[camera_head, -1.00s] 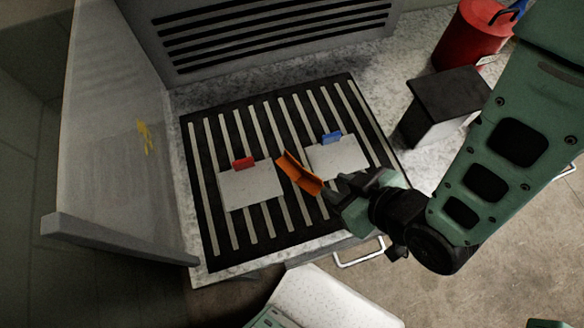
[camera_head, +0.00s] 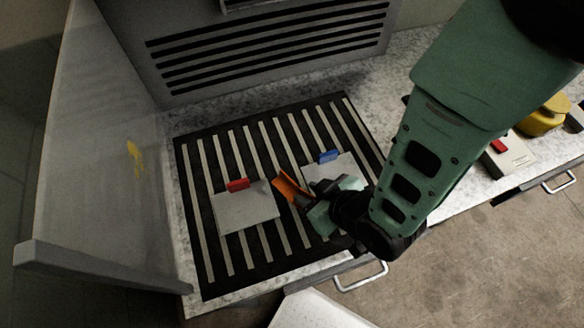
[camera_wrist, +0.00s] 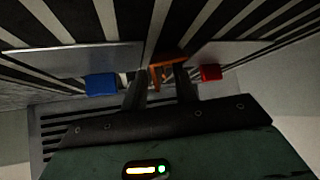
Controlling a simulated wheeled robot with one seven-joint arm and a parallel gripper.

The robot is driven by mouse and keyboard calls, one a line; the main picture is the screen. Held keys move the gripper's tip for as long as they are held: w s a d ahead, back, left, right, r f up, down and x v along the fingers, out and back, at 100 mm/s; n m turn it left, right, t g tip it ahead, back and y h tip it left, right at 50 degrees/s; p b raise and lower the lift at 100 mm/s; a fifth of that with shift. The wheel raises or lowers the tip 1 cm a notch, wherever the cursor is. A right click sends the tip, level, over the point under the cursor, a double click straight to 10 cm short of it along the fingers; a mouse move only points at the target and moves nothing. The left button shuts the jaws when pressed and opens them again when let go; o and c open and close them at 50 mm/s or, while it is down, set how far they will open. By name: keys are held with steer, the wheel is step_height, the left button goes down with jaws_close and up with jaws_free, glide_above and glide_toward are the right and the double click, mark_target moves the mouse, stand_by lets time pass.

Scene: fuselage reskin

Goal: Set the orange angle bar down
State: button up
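The orange angle bar (camera_head: 290,187) is in my gripper (camera_head: 305,199), between the two grey plates on the slatted black mat. In the wrist view, my gripper's fingers (camera_wrist: 160,90) reach to the orange bar (camera_wrist: 168,68) and seem to pinch it. The bar is low over the mat; whether it touches the mat I cannot tell. The left plate (camera_head: 245,212) carries a red block (camera_head: 238,184). The right plate (camera_head: 318,172) carries a blue block (camera_head: 328,156) and is partly hidden by my gripper.
The slatted mat (camera_head: 205,282) lies on a speckled bench top. A louvred grey panel (camera_head: 270,50) stands behind, and a pale upright panel (camera_head: 90,160) stands at left. A grey box with a red button (camera_head: 508,155) and a yellow object (camera_head: 545,116) are at right.

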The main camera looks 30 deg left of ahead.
steer(key=shift+x, duration=0.85)
jaws_close()
steer(key=shift+r, duration=0.15)
